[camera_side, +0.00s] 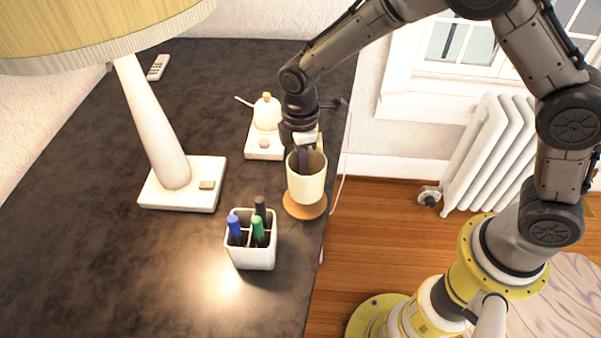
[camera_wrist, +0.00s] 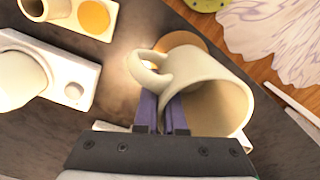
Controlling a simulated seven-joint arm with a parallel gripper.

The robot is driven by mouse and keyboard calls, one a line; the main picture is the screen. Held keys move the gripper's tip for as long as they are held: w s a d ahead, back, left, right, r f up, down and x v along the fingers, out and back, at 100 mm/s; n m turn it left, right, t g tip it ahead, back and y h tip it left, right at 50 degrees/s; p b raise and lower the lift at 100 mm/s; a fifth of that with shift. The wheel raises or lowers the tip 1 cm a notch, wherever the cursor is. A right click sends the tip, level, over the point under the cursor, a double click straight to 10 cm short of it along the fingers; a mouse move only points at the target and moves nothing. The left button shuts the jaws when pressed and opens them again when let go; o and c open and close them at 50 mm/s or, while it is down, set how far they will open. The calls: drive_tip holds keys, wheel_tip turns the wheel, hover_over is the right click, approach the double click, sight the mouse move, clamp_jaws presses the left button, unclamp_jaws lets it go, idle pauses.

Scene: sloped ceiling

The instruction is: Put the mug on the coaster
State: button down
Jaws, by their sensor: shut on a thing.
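The cream mug (camera_side: 307,186) is close to upright over the round orange-brown coaster (camera_side: 305,212) near the table's right edge. I cannot tell whether its base touches the coaster. My gripper (camera_side: 305,163) reaches down from above to the mug's rim. In the wrist view, the dark purple fingers (camera_wrist: 166,116) are shut on the mug (camera_wrist: 214,84) at its wall, close to the handle. The coaster (camera_wrist: 183,41) shows partly beyond the mug there, and the mug hides the rest.
A white pen holder (camera_side: 251,256) with several pens stands at the near left of the coaster. A lamp (camera_side: 160,130) on a white base stands further left. The table drops off just right of the coaster.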

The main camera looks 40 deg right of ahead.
drive_tip(key=shift+w+f, duration=0.1)
drive_tip(key=shift+f, duration=1.45)
drive_tip(key=shift+f, duration=0.15)
drive_tip(key=c, duration=1)
unclamp_jaws()
wheel_tip(320, 180, up, 12)
drive_tip(key=shift+r, duration=0.2)
drive_tip(key=s+d+r+m+t, duration=0.2)
drive_tip(key=s+d+r+m, duration=0.25)
drive_tip(key=d+r, duration=0.3)
drive_tip(key=s+d+r+m+t, duration=0.2)
drive_tip(key=s+d+m, duration=0.2)
drive_tip(key=s, duration=0.5)
drive_tip(key=s+d+r+m+t, duration=0.1)
drive_tip(key=s+d+m, duration=0.3)
drive_tip(key=s, duration=0.6)
drive_tip(key=shift+s+d+r+m+t, duration=0.2)
drive_tip(key=shift+d+r+m+t, duration=0.2)
drive_tip(key=shift+m, duration=0.05)
